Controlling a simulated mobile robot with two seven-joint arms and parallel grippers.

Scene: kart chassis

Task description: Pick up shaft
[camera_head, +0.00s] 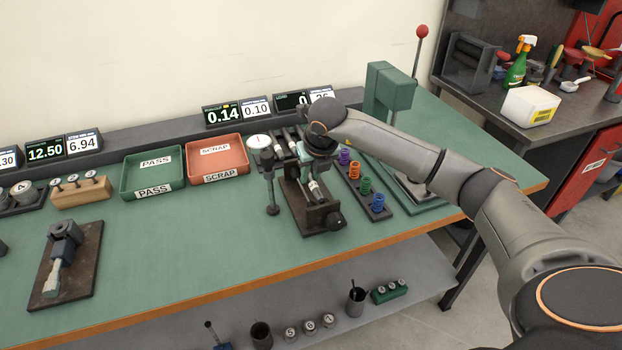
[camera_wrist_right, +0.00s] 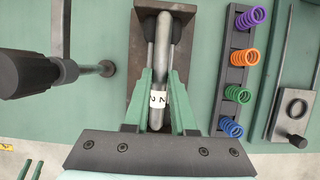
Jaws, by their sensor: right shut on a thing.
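A grey metal shaft (camera_wrist_right: 162,50) with a white label marked 2 stands out between the green fingers of my right gripper (camera_wrist_right: 160,78) in the right wrist view. The fingers are shut on it. In the head view, my right gripper (camera_head: 307,165) is over the dark fixture (camera_head: 297,208) on the bench, and the shaft (camera_head: 316,190) shows just below it. The fixture's brown base also shows in the wrist view (camera_wrist_right: 138,60). I cannot tell whether the shaft still touches the fixture. My left gripper is not in view.
A dial gauge stand (camera_head: 271,190) is close on the left of the fixture. A rack of coloured springs (camera_head: 361,183) is close on its right, with a green press (camera_head: 385,90) behind. Green PASS (camera_head: 152,173) and red SCRAP (camera_head: 217,160) trays stand left.

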